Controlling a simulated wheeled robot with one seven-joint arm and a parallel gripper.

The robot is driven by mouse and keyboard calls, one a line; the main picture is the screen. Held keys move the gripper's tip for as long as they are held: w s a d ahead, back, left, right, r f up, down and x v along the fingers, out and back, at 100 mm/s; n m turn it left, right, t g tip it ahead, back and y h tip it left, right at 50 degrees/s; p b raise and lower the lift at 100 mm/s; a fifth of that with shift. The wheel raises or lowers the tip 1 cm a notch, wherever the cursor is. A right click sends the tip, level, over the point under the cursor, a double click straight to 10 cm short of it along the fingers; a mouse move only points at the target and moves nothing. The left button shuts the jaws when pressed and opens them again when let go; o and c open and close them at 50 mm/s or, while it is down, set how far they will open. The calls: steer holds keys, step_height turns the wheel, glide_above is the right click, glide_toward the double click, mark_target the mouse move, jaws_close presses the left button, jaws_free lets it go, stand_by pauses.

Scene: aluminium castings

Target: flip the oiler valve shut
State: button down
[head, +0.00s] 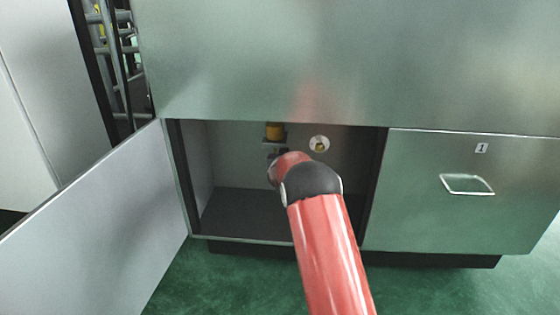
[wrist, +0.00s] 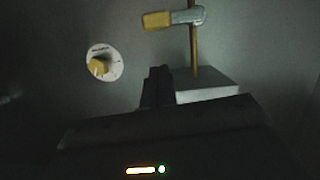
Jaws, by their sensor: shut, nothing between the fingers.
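The oiler (head: 275,131) hangs on the back wall inside the open cabinet, with an amber reservoir above a bracket. In the wrist view, which looks turned over against the head view, the valve lever with its yellow grip (wrist: 157,20) sticks out to the left, crosswise to the thin brass pipe (wrist: 194,48). My gripper (wrist: 159,72) is shut and empty. Its fingertips appear below the yellow grip in that picture, with a visible gap, left of a pale block (wrist: 207,91). In the head view my red arm hides the gripper and most of the valve.
A round white dial with a yellow knob (head: 319,144) is on the back wall beside the oiler; it also shows in the wrist view (wrist: 104,63). The cabinet door (head: 95,225) stands open at left. A closed drawer front (head: 440,215) with a handle is at right.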

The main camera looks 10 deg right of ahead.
steer(key=v, duration=1)
steer(key=shift+r, duration=0.2)
steer(key=shift+r, duration=0.1)
steer(key=s+a+r+n+g+y+p, duration=0.1)
steer(key=s+a+r+g+y+p, duration=0.15)
steer(key=s+r, duration=0.65)
steer(key=s+a+r+n+g+y+p, duration=0.1)
steer(key=s+a+r+y+p, duration=0.15)
steer(key=s+r, duration=0.65)
steer(key=s+g+p, duration=0.4)
steer(key=s+g, duration=0.1)
steer(key=s, duration=2.6)
steer(key=shift+d+n, duration=0.25)
steer(key=shift+n, duration=0.15)
steer(key=shift+a, duration=0.1)
